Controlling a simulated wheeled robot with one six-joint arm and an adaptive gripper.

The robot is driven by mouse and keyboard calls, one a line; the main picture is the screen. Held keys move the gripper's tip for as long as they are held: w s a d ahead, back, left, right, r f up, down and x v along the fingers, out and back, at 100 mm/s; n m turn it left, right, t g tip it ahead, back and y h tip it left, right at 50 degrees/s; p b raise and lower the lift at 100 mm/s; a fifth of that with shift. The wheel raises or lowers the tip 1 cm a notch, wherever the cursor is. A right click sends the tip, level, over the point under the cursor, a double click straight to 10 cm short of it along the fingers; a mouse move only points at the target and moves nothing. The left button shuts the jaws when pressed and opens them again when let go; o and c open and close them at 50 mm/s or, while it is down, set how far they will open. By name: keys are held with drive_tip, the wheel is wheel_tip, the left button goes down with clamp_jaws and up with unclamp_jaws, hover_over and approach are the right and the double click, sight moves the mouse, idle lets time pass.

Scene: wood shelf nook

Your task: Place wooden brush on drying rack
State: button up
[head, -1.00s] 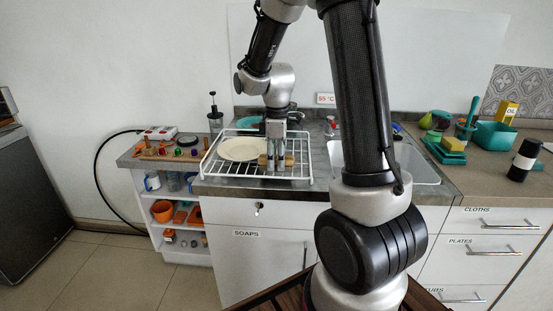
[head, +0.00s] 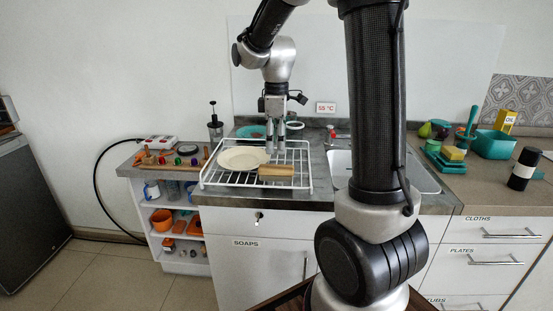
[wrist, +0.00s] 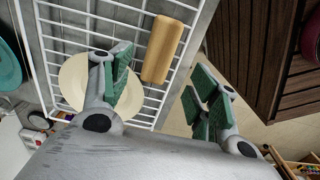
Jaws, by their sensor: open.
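The wooden brush (head: 277,171) lies on the white wire drying rack (head: 309,170), at its front right. In the wrist view the brush (wrist: 163,49) is a plain tan block lying on the rack wires (wrist: 137,22). My gripper (head: 275,152) is above the rack, behind and above the brush in the head view. In the wrist view the gripper's green-padded fingers (wrist: 160,95) are spread apart with nothing between them. The brush lies beyond the fingertips, apart from them. The underside of the brush is hidden.
A cream plate (head: 243,158) lies on the rack left of the brush. A teal plate (head: 250,131) is behind the rack. The sink (head: 420,176) is to the right, partly hidden by my arm. A shelf with a wooden peg board (head: 172,160) stands at the left.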

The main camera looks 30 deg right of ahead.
drive_tip(key=s+r+m+t, duration=0.2)
drive_tip(key=s+r+m, duration=0.2)
drive_tip(key=s+r, duration=0.4)
drive_tip(key=s+a+m+t, duration=0.1)
drive_tip(key=s+m+t, duration=0.1)
drive_tip(key=s+m, duration=0.5)
drive_tip(key=s+f, duration=0.1)
drive_tip(key=s, duration=0.5)
drive_tip(key=shift+s, duration=0.4)
drive_tip(key=shift+r, duration=0.1)
